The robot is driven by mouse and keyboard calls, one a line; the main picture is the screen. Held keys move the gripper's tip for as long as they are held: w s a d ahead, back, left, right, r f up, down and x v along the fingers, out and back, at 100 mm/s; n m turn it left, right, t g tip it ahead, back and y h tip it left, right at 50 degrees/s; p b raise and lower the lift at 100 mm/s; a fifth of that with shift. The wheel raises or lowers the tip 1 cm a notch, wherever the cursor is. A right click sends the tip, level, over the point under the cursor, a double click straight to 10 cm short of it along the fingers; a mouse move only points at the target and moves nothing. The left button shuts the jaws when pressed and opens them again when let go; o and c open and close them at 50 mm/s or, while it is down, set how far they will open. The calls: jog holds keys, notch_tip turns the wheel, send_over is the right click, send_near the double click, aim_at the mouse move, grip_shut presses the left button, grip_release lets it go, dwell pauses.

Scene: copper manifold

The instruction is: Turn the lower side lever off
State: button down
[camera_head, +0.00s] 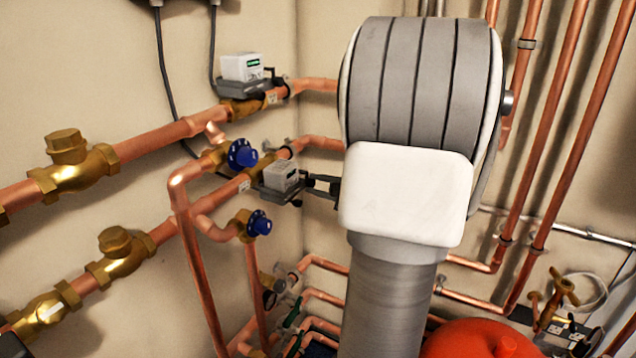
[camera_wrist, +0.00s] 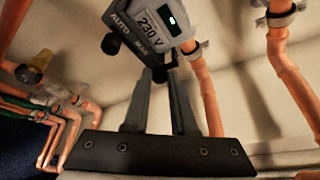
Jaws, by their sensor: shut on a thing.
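The lower actuator box (camera_head: 281,175) is a grey unit on the lower copper pipe in the head view.
A similar upper box (camera_head: 241,68) sits on the upper pipe. Blue-handled valves (camera_head: 243,153) (camera_head: 259,223) stand left of and below the lower box. Copper pipes (camera_head: 540,130) run up the right wall. A red tank (camera_head: 480,340) is at the bottom. My arm hides the centre.

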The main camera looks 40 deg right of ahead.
jog(key=m+g+y+p, duration=0.1)
jog(key=m+y+p, duration=0.1)
jog(key=p, duration=0.4)
jog(key=m+g+y+p, duration=0.1)
jog(key=m+y+p, duration=0.1)
jog(key=m+p, duration=0.3)
jog(key=d+m+y+p, duration=0.1)
jog(key=m+y+p, duration=0.1)
jog(key=p, duration=0.6)
jog(key=shift+w+d+r+m+g, duration=0.15)
jog(key=shift+r+m+g, duration=0.2)
jog(key=shift+m, duration=0.35)
jog(key=shift+f+y, duration=0.2)
jog(key=shift+y, duration=0.2)
jog(key=c, duration=0.7)
grip_release()
jog(key=shift+c, duration=0.2)
jog(key=v, duration=1.7)
jog(key=shift+r, duration=0.25)
